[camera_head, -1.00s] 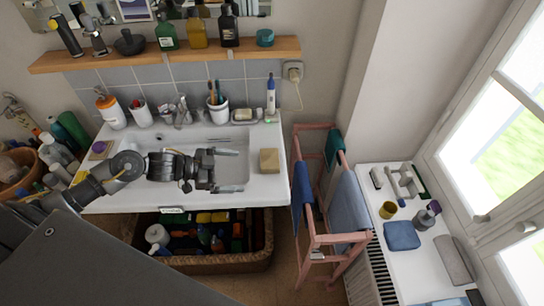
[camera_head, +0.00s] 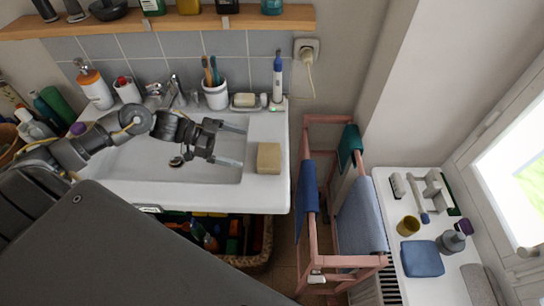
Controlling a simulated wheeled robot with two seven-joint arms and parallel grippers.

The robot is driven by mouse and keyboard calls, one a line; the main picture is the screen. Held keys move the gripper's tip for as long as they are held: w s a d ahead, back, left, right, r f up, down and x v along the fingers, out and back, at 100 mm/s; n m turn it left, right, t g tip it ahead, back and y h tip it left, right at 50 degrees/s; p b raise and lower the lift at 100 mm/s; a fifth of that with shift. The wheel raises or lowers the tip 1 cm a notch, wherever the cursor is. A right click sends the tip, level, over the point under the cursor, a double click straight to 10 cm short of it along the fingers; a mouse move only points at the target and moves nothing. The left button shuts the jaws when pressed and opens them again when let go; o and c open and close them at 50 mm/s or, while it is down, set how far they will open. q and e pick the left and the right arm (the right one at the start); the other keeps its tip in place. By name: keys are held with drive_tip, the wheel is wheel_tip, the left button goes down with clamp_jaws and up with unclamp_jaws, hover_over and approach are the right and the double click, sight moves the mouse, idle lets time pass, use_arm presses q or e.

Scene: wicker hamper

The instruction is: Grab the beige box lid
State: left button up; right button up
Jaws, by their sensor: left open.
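A small beige box (camera_head: 268,158) stands on the right rim of the white sink (camera_head: 220,196). I cannot make out its lid as a separate part. My left gripper (camera_head: 243,146) is over the sink basin, just left of the beige box in the picture. Its two fingers are spread apart and point right toward the box, with nothing between them. A gap shows between the fingertips and the box. My right gripper is not in view.
A cup with toothbrushes (camera_head: 215,95), a soap dish (camera_head: 247,103) and an electric toothbrush (camera_head: 278,77) stand along the sink's back edge. A pink towel rack (camera_head: 312,228) stands right of the sink. A wicker hamper (camera_head: 267,238) with bottles is below.

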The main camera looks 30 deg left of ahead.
sight(266, 155)
use_arm(q)
drive_tip(key=p+x, duration=0.1)
drive_tip(key=x, duration=0.4)
drive_tip(key=shift+d+r, duration=0.1)
drive_tip(key=shift+d, duration=0.35)
drive_tip(key=p+x, duration=0.2)
drive_tip(key=x, duration=0.2)
drive_tip(key=shift+w+d, duration=0.1)
drive_tip(key=shift+d, duration=0.1)
drive_tip(key=shift+d+f, duration=0.2)
drive_tip(key=shift+f, duration=0.05)
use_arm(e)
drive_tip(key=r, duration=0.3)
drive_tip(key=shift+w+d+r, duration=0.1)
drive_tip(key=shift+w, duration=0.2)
use_arm(q)
drive_tip(key=shift+c, duration=0.4)
drive_tip(key=c, duration=0.7)
drive_tip(key=shift+o, duration=0.2)
